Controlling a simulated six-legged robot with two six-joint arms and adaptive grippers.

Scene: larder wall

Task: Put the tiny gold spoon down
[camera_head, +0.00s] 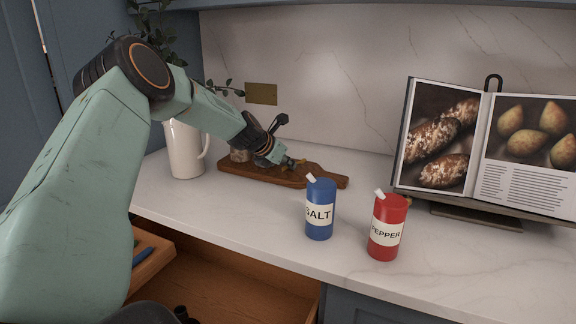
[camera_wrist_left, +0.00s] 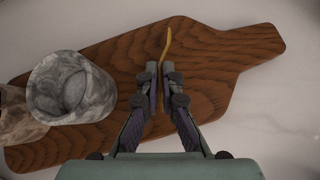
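The tiny gold spoon (camera_wrist_left: 166,42) shows in the left wrist view as a thin gold strip between my left fingertips, sticking out past them. My left gripper (camera_wrist_left: 161,72) is shut on it, with the fingers close together. Below it is the dark wooden board (camera_wrist_left: 215,60); I cannot tell whether the spoon touches the board. In the head view my left gripper (camera_head: 292,163) reaches low over the board (camera_head: 325,178), and the spoon is too small to make out there.
A grey marble cup (camera_wrist_left: 45,92) stands on the board left of the fingers, with a brownish vessel (camera_wrist_left: 14,118) beside it. A white jug (camera_head: 185,150), salt shaker (camera_head: 320,212), pepper shaker (camera_head: 387,230) and open cookbook (camera_head: 440,140) stand on the counter. An open drawer (camera_head: 235,285) lies below.

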